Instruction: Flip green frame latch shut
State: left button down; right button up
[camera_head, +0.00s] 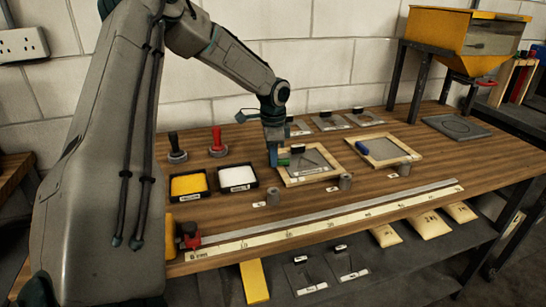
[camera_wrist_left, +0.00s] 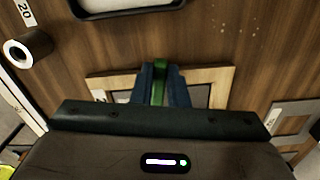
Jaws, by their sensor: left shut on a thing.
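The green latch (camera_head: 283,162) is at the left edge of a light wooden frame (camera_head: 300,180) on the bench. My left gripper (camera_head: 274,158) is at that edge, pointing down. In the left wrist view its two blue fingers (camera_wrist_left: 160,85) are shut on the green latch (camera_wrist_left: 160,72), with the wooden frame (camera_wrist_left: 215,76) around and below it. Most of the latch is hidden between the fingers. A second wooden frame (camera_head: 402,152) to the right has a blue latch (camera_head: 362,148). My right gripper is not in view.
A tray of yellow powder (camera_head: 188,184) and a tray of white powder (camera_head: 237,177) stand left of the frame. Small grey cylinders (camera_head: 345,181) stand in front of the frames. A long ruler (camera_head: 330,215) lies along the front. A yellow hopper (camera_head: 465,35) stands at the back right.

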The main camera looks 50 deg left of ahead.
pick_arm(q)
jog(key=shift+d+n, duration=0.15)
jog(key=shift+n, duration=0.95)
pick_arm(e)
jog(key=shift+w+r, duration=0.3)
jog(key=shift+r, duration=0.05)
pick_arm(q)
jog(key=c, duration=1.4)
grip_release()
jog(key=shift+c, duration=0.2)
jog(key=shift+r, duration=0.1)
